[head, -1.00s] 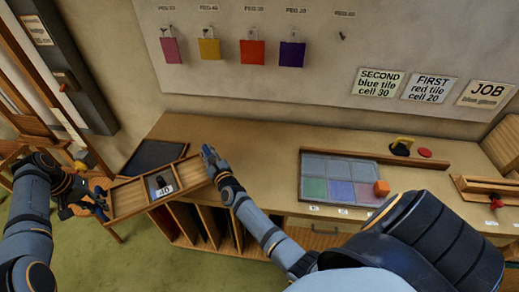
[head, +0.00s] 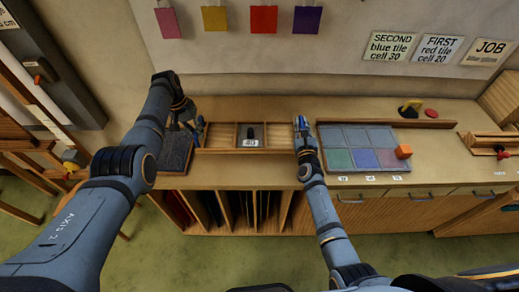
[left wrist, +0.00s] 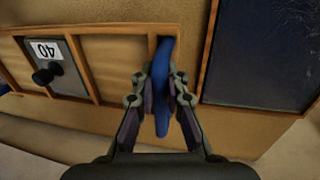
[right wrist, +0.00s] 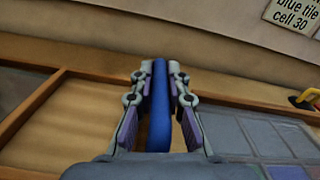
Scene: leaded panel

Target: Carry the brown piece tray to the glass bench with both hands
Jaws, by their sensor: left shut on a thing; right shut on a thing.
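The brown piece tray (head: 222,151) is over the bench top (head: 270,177), roughly level, between a dark mat and the tile panel. I cannot tell whether it touches the bench. Its middle compartment holds a grey plate with a black knob, labelled 40 (head: 250,142); the side compartments look empty. My left gripper (head: 190,121) is shut on the blue handle at the tray's left end, which shows in the left wrist view (left wrist: 164,85). My right gripper (head: 301,128) is shut on the blue handle at the right end, which shows in the right wrist view (right wrist: 158,105).
The dark mat (head: 175,150) lies left of the tray. The tile panel (head: 345,160) with an orange cube (head: 403,151) is close on the right. A wall (head: 270,75) with coloured tags stands behind. Upright slots are below the bench front.

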